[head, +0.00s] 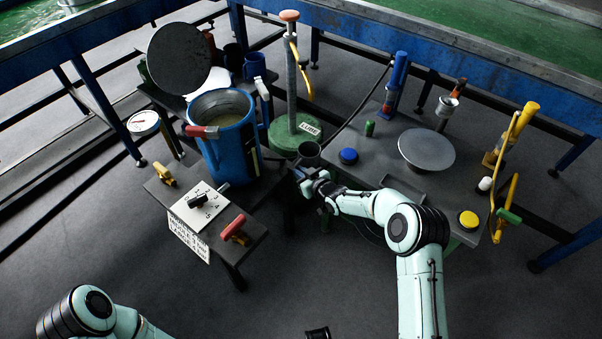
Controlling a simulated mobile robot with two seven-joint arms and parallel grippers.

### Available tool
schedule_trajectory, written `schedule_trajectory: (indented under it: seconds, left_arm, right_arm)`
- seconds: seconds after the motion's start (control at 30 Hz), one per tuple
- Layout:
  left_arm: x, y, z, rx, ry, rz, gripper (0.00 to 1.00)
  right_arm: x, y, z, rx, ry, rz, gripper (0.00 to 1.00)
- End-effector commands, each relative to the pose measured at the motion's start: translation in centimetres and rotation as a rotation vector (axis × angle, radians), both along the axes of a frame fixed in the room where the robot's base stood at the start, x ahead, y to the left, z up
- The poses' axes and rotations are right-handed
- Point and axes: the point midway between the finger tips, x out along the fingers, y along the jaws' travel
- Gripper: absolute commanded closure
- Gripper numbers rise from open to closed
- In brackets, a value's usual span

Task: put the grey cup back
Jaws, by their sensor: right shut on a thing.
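A dark grey cup (308,152) is at the fingers of my right gripper (306,174), which is shut on it. The cup is upright, its open mouth facing up, between the blue pot and the right-hand table. The fingers partly hide its lower side. I cannot tell whether it touches anything below.
A blue pot (228,150) with a red-handled part stands left of the cup. A green round base (283,137) with a tall post is just behind it. The dark table (395,165) at right holds a grey disc (426,152), a blue button (348,156) and a yellow button (468,220). A control panel (188,218) is at front left.

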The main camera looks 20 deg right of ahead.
Motion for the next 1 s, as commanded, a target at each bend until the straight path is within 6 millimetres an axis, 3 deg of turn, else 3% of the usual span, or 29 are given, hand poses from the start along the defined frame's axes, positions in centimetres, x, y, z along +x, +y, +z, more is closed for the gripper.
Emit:
schedule_trajectory:
  seconds: [0.1, 0.2, 0.6, 0.77, 1.0]
  left_arm:
    - [0.3, 0.1, -0.3, 0.005, -0.008, 0.004, 0.57]
    - [0.3, 0.2, -0.3, 0.005, -0.009, 0.004, 0.57]
    - [-0.1, -0.1, 0.2, -0.001, 0.003, -0.001, 0.57]
    - [-0.8, -0.4, 0.8, -0.011, 0.021, -0.009, 0.57]
    - [-2.1, -1.0, 1.9, -0.027, 0.058, -0.024, 0.57]
  right_arm:
    - [0.0, 0.0, -0.3, 0.0, 0.0, 0.0, 1.0]
    - [0.0, 0.0, -0.2, 0.0, 0.001, 0.0, 0.65]
    - [-0.1, 0.0, 0.2, 0.0, 0.001, 0.0, 0.65]
    - [-2.1, -0.8, 1.1, -0.001, 0.003, -0.001, 0.65]
    - [-6.5, -2.4, 3.0, 0.0, 0.002, -0.002, 0.65]
